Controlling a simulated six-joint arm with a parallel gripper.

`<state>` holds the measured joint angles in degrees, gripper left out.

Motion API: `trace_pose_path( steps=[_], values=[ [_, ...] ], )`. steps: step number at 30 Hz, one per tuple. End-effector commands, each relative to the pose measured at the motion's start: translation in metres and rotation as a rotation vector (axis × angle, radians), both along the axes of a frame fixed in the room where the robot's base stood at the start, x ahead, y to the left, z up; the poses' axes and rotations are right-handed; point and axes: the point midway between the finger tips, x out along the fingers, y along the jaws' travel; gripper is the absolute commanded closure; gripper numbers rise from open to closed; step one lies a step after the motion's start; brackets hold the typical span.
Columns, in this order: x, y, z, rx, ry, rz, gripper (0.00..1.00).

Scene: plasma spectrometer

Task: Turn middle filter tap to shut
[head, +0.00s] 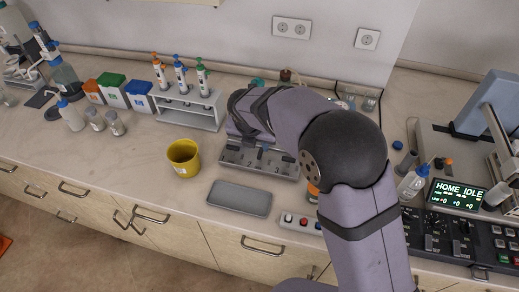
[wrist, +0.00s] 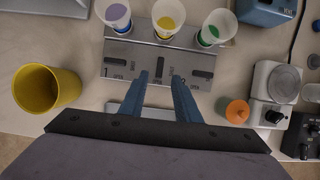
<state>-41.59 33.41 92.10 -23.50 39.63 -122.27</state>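The metal filter block (wrist: 125,50) carries three cups with purple, yellow and green insides and three dark taps along its front face. The middle filter tap (wrist: 159,67) has its handle pointing up and down in the wrist view, while the left tap (wrist: 116,62) and right tap (wrist: 203,74) lie crosswise. My gripper (wrist: 160,77) is open, with one blue finger on each side of the middle tap's lower end. Contact with the tap cannot be told. In the head view the block (head: 262,168) is partly covered by my arm, which hides the fingertips.
A yellow beaker (head: 184,158) stands left of the block, and a grey tray (head: 239,198) lies in front. A white rack (head: 190,112) with pipettes stands behind left. An orange-capped container (wrist: 237,111) and a white device with a black knob (wrist: 273,100) stand at right.

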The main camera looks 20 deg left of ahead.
Motion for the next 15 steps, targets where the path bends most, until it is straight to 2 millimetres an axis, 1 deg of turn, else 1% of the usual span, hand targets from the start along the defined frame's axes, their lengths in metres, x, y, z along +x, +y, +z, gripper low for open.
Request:
trace_pose_path(
  steps=[9, 15],
  values=[
    [0.014, -0.001, -0.035, -0.002, 0.004, -0.002, 0.7],
    [0.022, -0.001, -0.053, -0.001, 0.002, -0.002, 0.7]
  ],
)
